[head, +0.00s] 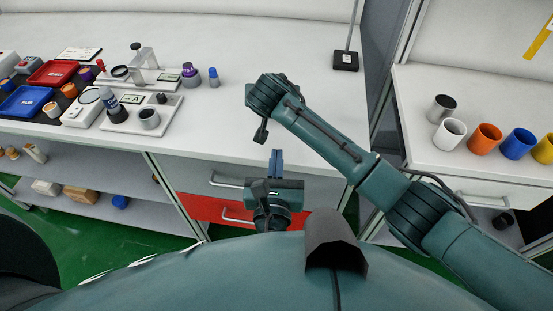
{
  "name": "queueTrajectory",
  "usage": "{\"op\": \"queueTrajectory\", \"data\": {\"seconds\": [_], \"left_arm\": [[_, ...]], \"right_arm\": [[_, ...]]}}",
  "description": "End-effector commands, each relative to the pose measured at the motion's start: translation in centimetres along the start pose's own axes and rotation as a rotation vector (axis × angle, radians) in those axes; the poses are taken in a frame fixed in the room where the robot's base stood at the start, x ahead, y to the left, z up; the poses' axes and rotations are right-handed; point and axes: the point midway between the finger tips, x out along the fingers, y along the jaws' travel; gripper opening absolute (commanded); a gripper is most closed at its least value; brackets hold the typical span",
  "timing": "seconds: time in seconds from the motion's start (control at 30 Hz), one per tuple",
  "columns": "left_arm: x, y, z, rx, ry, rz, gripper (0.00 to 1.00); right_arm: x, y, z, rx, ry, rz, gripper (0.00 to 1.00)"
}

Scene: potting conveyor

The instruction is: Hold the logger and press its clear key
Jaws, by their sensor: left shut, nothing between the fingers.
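No object here is surely the logger, and I make out no clear key. My right arm comes in from the right.
A red tray (53,73), a blue tray (26,101) and several small jars crowd the bench's left. A black block with a rod (346,60) stands at the back right. The middle bench top (235,60) is clear. Coloured cups, including an orange one (485,138), stand on the right table.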

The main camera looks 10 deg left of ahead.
Motion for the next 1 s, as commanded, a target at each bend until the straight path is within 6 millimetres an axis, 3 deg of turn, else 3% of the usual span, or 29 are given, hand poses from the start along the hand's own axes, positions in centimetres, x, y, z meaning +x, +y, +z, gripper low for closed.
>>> {"op": "queueTrajectory", "data": {"seconds": [0.37,0.4,0.7,1.0], "left_arm": [[0.03,-0.02,-0.05,0.000,0.000,0.000,0.00],[0.03,-0.02,-0.05,0.000,0.000,0.000,0.00],[0.04,-0.02,-0.03,0.000,0.000,0.000,0.00],[0.04,-0.02,-0.02,0.000,0.000,0.000,0.00]], "right_arm": [[0.24,0.19,0.52,-0.001,-0.011,0.006,0.36],[0.25,0.19,0.52,-0.001,-0.011,0.006,0.54],[0.12,0.09,0.22,0.000,-0.005,0.003,0.78],[-0.22,0.02,0.11,0.000,-0.002,0.001,0.78]]}}
